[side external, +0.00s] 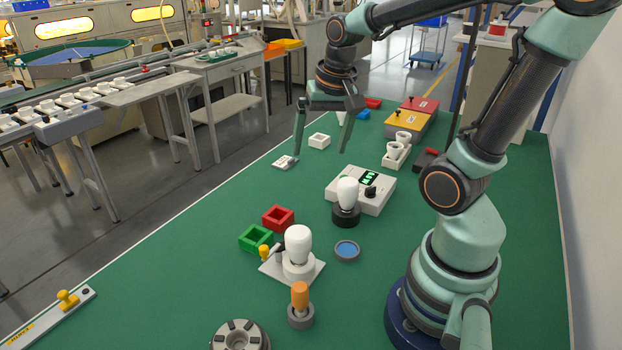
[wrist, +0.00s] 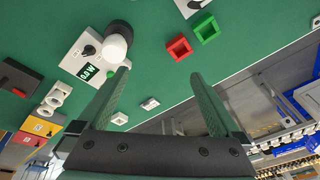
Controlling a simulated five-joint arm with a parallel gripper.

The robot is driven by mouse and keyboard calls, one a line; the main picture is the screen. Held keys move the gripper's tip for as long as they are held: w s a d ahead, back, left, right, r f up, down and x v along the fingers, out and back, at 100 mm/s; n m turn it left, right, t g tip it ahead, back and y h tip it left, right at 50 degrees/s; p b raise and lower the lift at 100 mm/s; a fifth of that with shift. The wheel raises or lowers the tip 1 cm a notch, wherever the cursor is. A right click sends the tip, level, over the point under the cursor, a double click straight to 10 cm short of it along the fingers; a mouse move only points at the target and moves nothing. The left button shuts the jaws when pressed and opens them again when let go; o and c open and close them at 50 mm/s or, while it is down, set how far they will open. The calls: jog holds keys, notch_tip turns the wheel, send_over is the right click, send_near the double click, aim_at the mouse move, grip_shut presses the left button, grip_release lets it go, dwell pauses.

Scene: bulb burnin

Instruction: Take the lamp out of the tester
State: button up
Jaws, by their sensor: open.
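The tester (side external: 376,200) is a white box with a lit green display and a black knob. A white lamp (side external: 347,191) stands upright in the black round socket (side external: 346,216) at its front. In the wrist view the lamp (wrist: 115,47) is at upper left, beside the tester (wrist: 72,62), whose display appears to read 0.0 W. My gripper (side external: 320,152) is open and empty, above the table on the far side of the tester, apart from the lamp. In the wrist view its two fingers (wrist: 158,75) are spread wide, with the lamp beyond the left one.
Another white lamp (side external: 298,239) stands on a white plate with a yellow-knobbed lever. Red (side external: 278,216) and green (side external: 256,238) square trays, a blue-topped disc (side external: 347,249) and an orange-handled tool (side external: 300,296) are nearby. A white rack (side external: 396,158) and yellow and red boxes (side external: 410,120) stand behind.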

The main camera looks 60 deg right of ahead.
aim_at(349, 181)
jog(key=s+d+f+m+g, duration=0.1)
jog(key=d+m, duration=0.2)
jog(key=s+d+f+m, duration=0.1)
jog(key=d+f+m, duration=0.1)
jog(key=d, duration=0.1)
jog(key=s+d+f+m+g, duration=0.1)
jog(key=d+m, duration=0.2)
jog(key=shift+d+f+m+g+y, duration=0.1)
jog(key=shift+f+m+g+y, duration=0.2)
jog(key=shift+f+y, duration=0.1)
notch_tip(349, 181, down, 6)
jog(key=shift+r, duration=0.1)
jog(key=shift+w+f, duration=0.2)
jog(key=shift+f, duration=2.85)
jog(key=c, duration=1.4)
jog(key=shift+r, duration=0.1)
notch_tip(349, 181, up, 24)
jog(key=shift+r, duration=0.2)
